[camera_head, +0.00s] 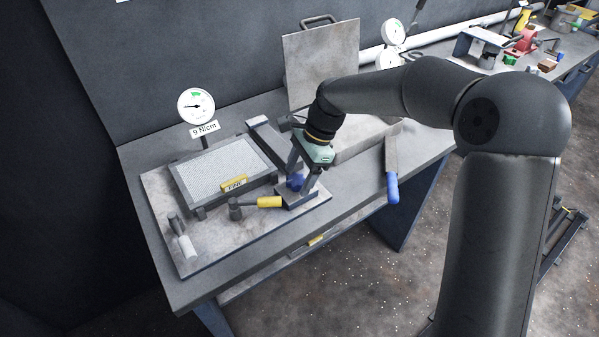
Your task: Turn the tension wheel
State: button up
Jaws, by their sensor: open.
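A small blue part (295,182), which looks like the tension wheel, sits on a small block at the front right of the screen's base plate (215,235). My gripper (299,183) reaches down over it from above, tilted, with its fingers open. One finger comes down at the back left of the blue part and the other at its right. The fingers hide some of it, and I cannot tell whether they touch it. The fine-meshed screen deck (222,165) carries a yellow FINE label (234,184). A round dial (196,105) marked N/cm stands behind it.
A lever with a yellow grip (268,202) lies just left of my gripper. An upright metal plate (322,62) stands behind my wrist. More tools fill the back right bench.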

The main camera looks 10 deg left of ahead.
jog(key=shift+c, duration=0.3)
jog(key=c, duration=0.9)
jog(key=shift+r+n+p, duration=0.1)
jog(key=shift+n+p, duration=0.2)
jog(key=shift+p, duration=0.05)
jog(key=n+p, duration=0.1)
jog(key=n, duration=0.1)
jog(key=n+g+h+p, duration=0.1)
jog(key=shift+w+a+n, duration=0.15)
jog(key=shift+a+n, duration=0.05)
jog(key=shift+n, duration=0.2)
jog(key=n+h+p, duration=0.1)
jog(key=n, duration=0.1)
jog(key=n+h+p, duration=0.1)
jog(key=n, duration=0.2)
jog(key=shift+a+n+g+h, duration=0.2)
jog(key=shift+n+g+h, duration=0.1)
jog(key=n+h, duration=0.1)
jog(key=n, duration=0.1)
jog(key=n+h+p, duration=0.1)
jog(key=n, duration=0.2)
jog(key=shift+a, duration=0.2)
jog(key=shift+a+n+t+h, duration=0.1)
jog(key=shift+n+t+h, duration=0.25)
jog(key=shift+n, duration=0.85)
jog(key=shift+n+t+h, duration=0.25)
jog(key=shift+n+t, duration=0.1)
jog(key=shift+n, duration=0.85)
